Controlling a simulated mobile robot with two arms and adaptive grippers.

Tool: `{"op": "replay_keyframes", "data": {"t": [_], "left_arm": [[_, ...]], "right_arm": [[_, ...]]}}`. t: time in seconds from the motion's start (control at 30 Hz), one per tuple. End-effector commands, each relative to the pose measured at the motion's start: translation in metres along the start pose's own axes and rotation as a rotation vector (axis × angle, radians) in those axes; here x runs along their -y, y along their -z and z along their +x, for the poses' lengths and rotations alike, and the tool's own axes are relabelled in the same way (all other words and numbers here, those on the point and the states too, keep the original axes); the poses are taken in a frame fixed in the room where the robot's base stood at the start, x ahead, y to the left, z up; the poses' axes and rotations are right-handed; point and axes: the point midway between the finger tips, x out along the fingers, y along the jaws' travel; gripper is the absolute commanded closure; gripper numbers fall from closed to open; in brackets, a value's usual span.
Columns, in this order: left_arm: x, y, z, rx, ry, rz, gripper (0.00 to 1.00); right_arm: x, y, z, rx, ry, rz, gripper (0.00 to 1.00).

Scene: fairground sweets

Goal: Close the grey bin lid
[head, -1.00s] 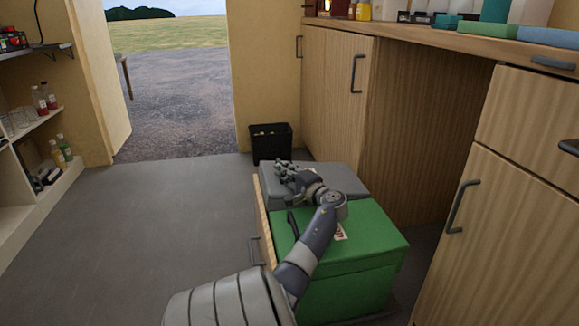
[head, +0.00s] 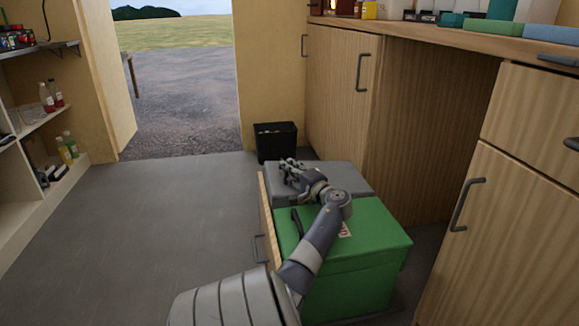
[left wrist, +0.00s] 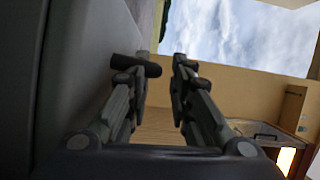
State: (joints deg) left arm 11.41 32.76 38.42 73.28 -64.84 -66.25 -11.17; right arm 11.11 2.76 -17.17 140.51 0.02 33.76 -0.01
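The grey bin lid (head: 340,176) lies flat and looks shut, just behind the green bin lid (head: 368,224). My left gripper (head: 288,168) is over the left part of the grey lid. My forearm passes over the green bin and hides part of both lids. A grey surface, apparently the lid (left wrist: 80,70), is close beside the left finger. I cannot tell whether they touch. My right gripper is out of view.
Both bins sit in a pulled-out wooden drawer unit (head: 267,222). A black waste bin (head: 276,145) stands behind. Cupboards (head: 515,220) and a counter (head: 450,39) line the right. The floor (head: 150,240) to the left is clear up to the shelves (head: 15,200).

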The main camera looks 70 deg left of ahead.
Motion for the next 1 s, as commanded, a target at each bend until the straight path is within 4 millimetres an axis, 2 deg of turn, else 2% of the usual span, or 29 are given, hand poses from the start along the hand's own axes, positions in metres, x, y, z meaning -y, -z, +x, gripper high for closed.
{"op": "replay_keyframes", "data": {"t": [0.17, 0.4, 0.6, 0.77, 1.0], "left_arm": [[-0.001, 0.001, -0.024, -0.003, -0.002, -0.002, 0.80], [-0.001, 0.001, -0.077, -0.004, -0.002, -0.002, 0.80], [-0.001, 0.001, -0.107, -0.002, -0.002, 0.000, 0.80], [-0.001, 0.001, -0.117, -0.002, -0.001, 0.000, 0.80], [-0.001, 0.001, -0.118, -0.001, -0.001, 0.000, 0.80]], "right_arm": [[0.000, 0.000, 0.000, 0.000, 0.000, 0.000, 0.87], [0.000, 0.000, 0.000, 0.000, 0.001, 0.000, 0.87], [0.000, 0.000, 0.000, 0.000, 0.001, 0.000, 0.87], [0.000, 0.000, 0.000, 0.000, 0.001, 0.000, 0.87], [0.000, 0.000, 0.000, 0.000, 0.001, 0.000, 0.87]]}}
